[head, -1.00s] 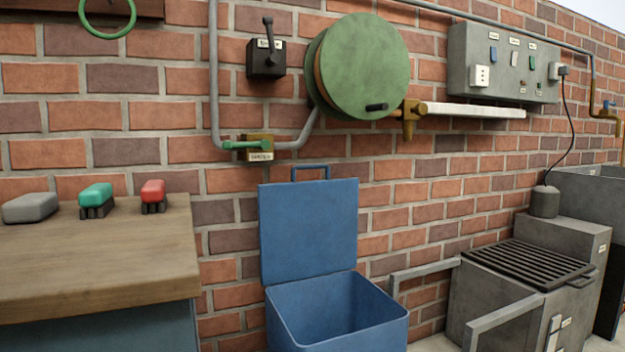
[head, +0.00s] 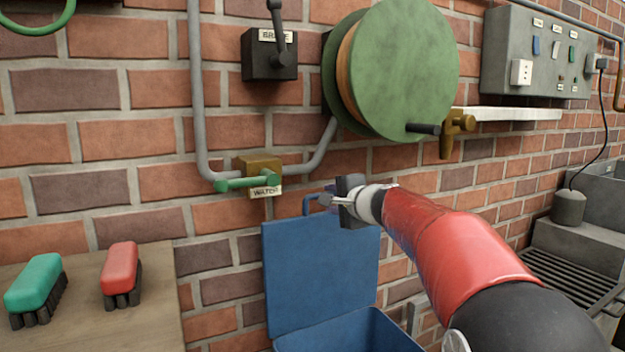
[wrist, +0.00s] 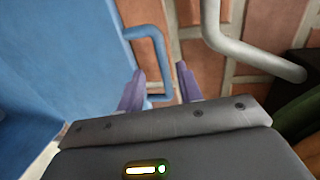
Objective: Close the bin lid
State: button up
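The blue bin (head: 345,335) stands against the brick wall, with its top open. Its lid (head: 320,275) is raised upright at the back, by the wall. The lid's blue handle (head: 307,204) sticks up from the lid's top edge. My gripper (head: 328,197) is at this handle, partly covering it. In the wrist view, my gripper (wrist: 160,84) has its two purple fingers spread apart, with the handle (wrist: 160,62) showing between and beyond them. I cannot tell whether a finger touches it. The lid (wrist: 65,50) fills the left of the wrist view.
A wooden worktop (head: 85,310) with a green brush (head: 35,283) and a red brush (head: 120,268) is at the left. A water valve (head: 258,180) and grey pipe are just above the lid. A green hose reel (head: 395,70) hangs above my arm. A grated unit (head: 565,280) stands at the right.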

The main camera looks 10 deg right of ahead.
jog(key=p+x, duration=0.2)
jog(key=x, duration=0.6)
jog(key=shift+d+r, duration=0.15)
jog(key=shift+r, duration=0.05)
jog(key=shift+w, duration=0.1)
grip_shut()
